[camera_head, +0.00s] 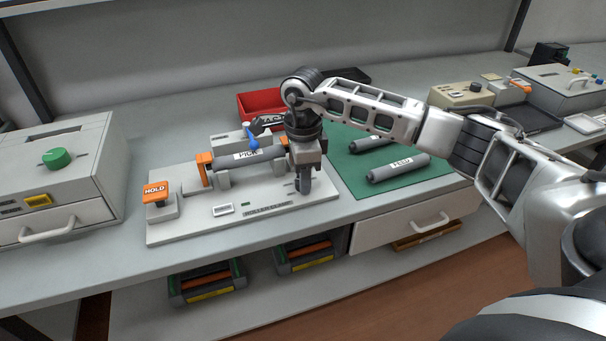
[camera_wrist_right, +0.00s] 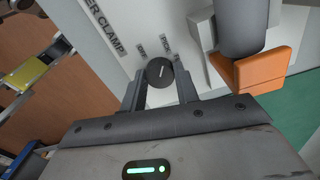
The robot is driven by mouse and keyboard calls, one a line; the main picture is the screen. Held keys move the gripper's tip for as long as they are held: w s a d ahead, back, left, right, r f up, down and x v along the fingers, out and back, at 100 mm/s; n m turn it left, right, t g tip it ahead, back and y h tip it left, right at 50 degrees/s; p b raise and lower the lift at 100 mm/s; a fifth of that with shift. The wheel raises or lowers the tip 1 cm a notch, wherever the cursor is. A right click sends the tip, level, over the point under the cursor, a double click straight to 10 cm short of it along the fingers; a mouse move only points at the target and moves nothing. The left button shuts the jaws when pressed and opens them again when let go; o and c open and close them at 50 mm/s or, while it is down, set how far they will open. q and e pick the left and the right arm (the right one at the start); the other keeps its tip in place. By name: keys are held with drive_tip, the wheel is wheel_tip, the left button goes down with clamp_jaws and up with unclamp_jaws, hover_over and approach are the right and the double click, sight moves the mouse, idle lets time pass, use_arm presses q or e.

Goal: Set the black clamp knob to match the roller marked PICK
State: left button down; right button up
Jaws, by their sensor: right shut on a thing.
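The grey roller marked PICK (camera_head: 268,155) lies in the cradle of the light grey clamp fixture (camera_head: 190,226), between orange end pieces. My right gripper (camera_head: 303,187) points down at the fixture's right front. In the right wrist view, its two fingers are shut on the round black clamp knob (camera_wrist_right: 160,72), one on each side. The knob carries a short slanted white line. In the head view the gripper hides the knob. My left gripper is not in view.
A roller marked FEED (camera_head: 398,168) and another roller lie on the green mat (camera_head: 353,183). An orange HOLD block (camera_head: 156,192) stands on the fixture's left. A blue-handled lever (camera_head: 252,140) rises behind the PICK roller. A red bin (camera_head: 258,104) stands behind.

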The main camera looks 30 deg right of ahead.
drive_tip(key=o, duration=1)
drive_tip(key=shift+c, duration=0.2)
drive_tip(key=shift+r, duration=0.15)
wheel_tip(320, 180, up, 16)
drive_tip(key=shift+b, duration=0.3)
